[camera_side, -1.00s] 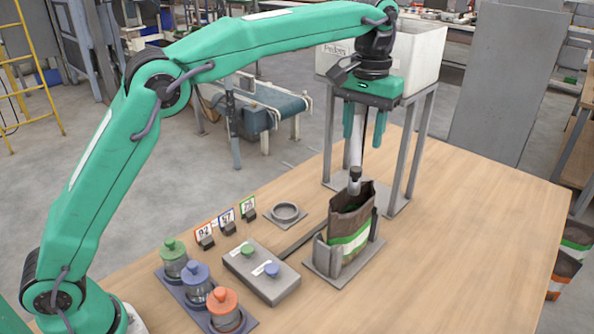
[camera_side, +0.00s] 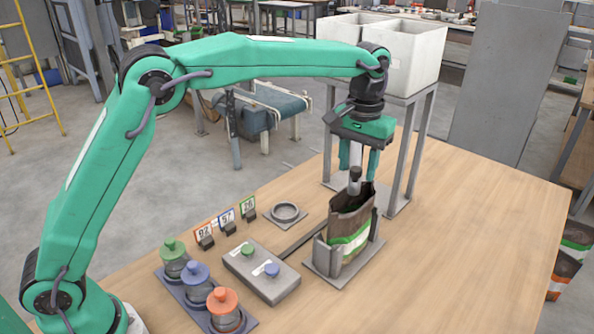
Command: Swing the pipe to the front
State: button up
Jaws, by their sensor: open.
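The pipe (camera_side: 355,158) is a pale tube that hangs in front of the hopper stand. It has a dark collar, and its lower end is at the mouth of the brown bag (camera_side: 350,232). The bag has a white and green band and stands upright in a grey holder (camera_side: 322,266). My gripper (camera_side: 358,173) is open and points down. Its two green fingers show on either side of the pipe in this view. I cannot tell whether they touch it. The pipe's top is hidden behind my gripper.
White hopper bins (camera_side: 418,60) stand on a grey metal frame (camera_side: 411,150) behind the pipe. A grey button box (camera_side: 262,272), a round ring (camera_side: 286,212), number cards (camera_side: 226,219) and several coloured-lid jars (camera_side: 196,282) are to the left. The table's right side (camera_side: 470,240) is clear.

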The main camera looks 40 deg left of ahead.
jog(key=shift+f, duration=0.1)
grip_shut()
jog(key=shift+s+a, duration=0.1)
jog(key=shift+a, duration=0.05)
jog(key=a+m, duration=1.4)
jog(key=a, duration=0.6)
jog(key=shift+w+a+t, duration=0.25)
jog(key=shift+t, duration=0.05)
dwell(0.4)
